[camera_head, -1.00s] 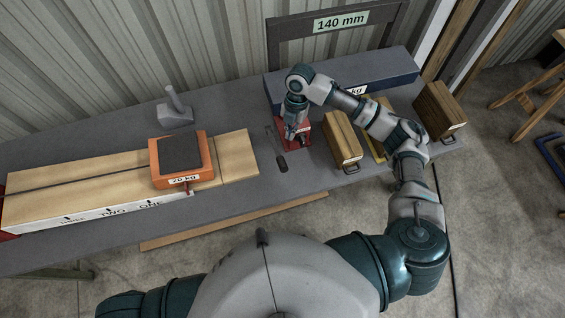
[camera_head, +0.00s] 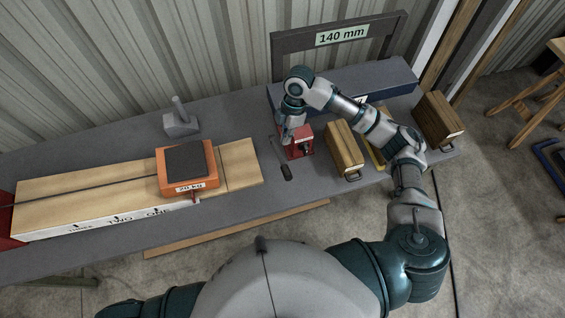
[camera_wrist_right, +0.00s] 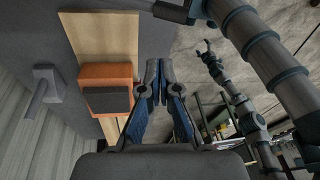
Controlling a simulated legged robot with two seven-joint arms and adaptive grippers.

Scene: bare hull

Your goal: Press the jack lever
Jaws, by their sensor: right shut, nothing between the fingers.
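The red jack (camera_head: 300,146) stands on the grey bench, right of its lever. The lever (camera_head: 286,172), a thin dark rod with a black grip, lies slanted along the jack's left side toward the bench's front edge. My right gripper (camera_head: 287,138) points down by the jack's upper left, near the rod's far end. I cannot tell whether it touches. In the right wrist view its fingers (camera_wrist_right: 153,88) are together with nothing between them. A small claw, apparently my left gripper (camera_wrist_right: 208,48), shows there over the floor; its jaws are too small to read.
An orange 20 kg weight (camera_head: 206,179) sits on the wooden planks (camera_head: 90,196) at left. A grey hammer (camera_head: 181,122) stands behind. Wooden blocks (camera_head: 345,148) (camera_head: 438,120) stand right of the jack. A blue beam (camera_head: 390,76) and a 140 mm frame (camera_head: 290,48) are behind.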

